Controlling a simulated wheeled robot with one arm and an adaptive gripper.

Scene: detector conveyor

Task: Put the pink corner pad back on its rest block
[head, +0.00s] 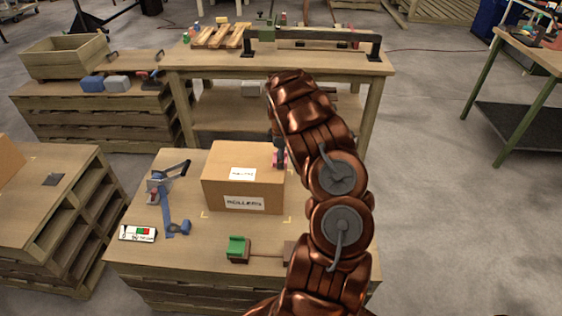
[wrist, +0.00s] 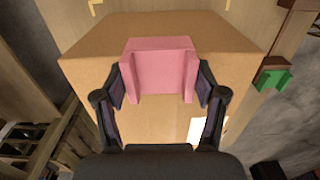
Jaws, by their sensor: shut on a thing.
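The pink corner pad (wrist: 158,62) is between the two fingers of my gripper (wrist: 161,92) in the wrist view, with the fingers against its sides. The pad sits at an edge of the cardboard box (wrist: 90,65); I cannot tell if it touches the box. In the head view the pink pad (head: 281,158) shows at the box's (head: 225,185) right side, partly behind my gripper (head: 279,152). A brown block (head: 289,252), likely a rest block, is partly hidden by my arm. A green pad (head: 238,246) sits on another brown block to its left.
The box stands on a wooden table (head: 190,265). A workbench (head: 300,65) stands behind. The table front is mostly clear.

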